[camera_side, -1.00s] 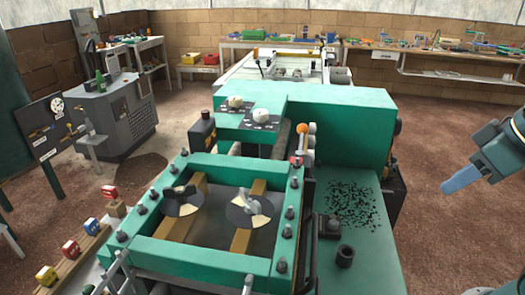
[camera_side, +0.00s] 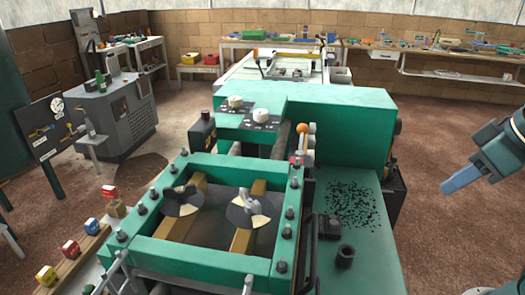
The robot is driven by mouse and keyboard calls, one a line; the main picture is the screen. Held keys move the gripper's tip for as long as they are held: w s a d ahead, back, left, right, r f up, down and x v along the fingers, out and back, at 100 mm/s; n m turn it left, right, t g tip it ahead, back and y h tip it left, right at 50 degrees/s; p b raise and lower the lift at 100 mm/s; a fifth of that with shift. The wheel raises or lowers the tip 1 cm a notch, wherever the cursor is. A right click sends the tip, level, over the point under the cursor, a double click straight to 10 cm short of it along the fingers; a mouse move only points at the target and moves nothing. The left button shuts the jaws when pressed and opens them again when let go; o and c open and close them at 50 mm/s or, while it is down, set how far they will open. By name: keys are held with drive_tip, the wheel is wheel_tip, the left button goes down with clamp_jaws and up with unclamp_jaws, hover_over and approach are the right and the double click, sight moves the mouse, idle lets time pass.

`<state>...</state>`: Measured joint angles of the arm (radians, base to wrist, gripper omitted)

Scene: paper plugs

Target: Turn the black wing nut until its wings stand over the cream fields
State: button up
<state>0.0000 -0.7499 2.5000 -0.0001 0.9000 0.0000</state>
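The black wing nut (camera_side: 180,193) sits on the left round disc (camera_side: 187,210), on the left wooden bar inside the green frame. The disc has dark and cream fields. A cream patch shows at its lower right; the nut hides part of the rest, and I cannot tell exactly which fields its wings stand over. A grey wing nut (camera_side: 251,202) sits on a similar disc (camera_side: 260,221) to the right. My gripper (camera_side: 462,180) shows at the right edge with a blue tip, far from both nuts and touching nothing. Whether its fingers are apart is unclear.
The green frame (camera_side: 200,258) has bolts standing along its sides. A green block (camera_side: 340,125) with two pale knobs rises behind it. A black cylinder (camera_side: 345,257) and dark specks lie on the green surface at right, between my gripper and the frame.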

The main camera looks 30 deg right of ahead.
drive_tip(key=w+a+r+n+g+y, duration=0.1)
drive_tip(key=w+a+r+n+y, duration=0.15)
drive_tip(key=w+a+r, duration=0.55)
drive_tip(key=w+a+r+n+g+y, duration=0.1)
drive_tip(key=w+a+r+n, duration=0.4)
drive_tip(key=w, duration=0.4)
drive_tip(key=n+g, duration=0.2)
drive_tip(key=n, duration=0.5)
hover_over(180, 192)
drive_tip(key=s+d, duration=0.2)
drive_tip(key=d, duration=0.4)
drive_tip(key=shift+m+y, duration=0.25)
drive_tip(key=shift+y, duration=0.1)
wheel_tip(180, 192, down, 5)
drive_tip(key=shift+a+r, duration=0.15)
drive_tip(key=shift+r, duration=0.05)
drive_tip(key=shift+a+f, duration=0.1)
drive_tip(key=shift+f, duration=0.15)
drive_tip(key=x, duration=1.3)
drive_tip(key=shift+f, duration=0.15)
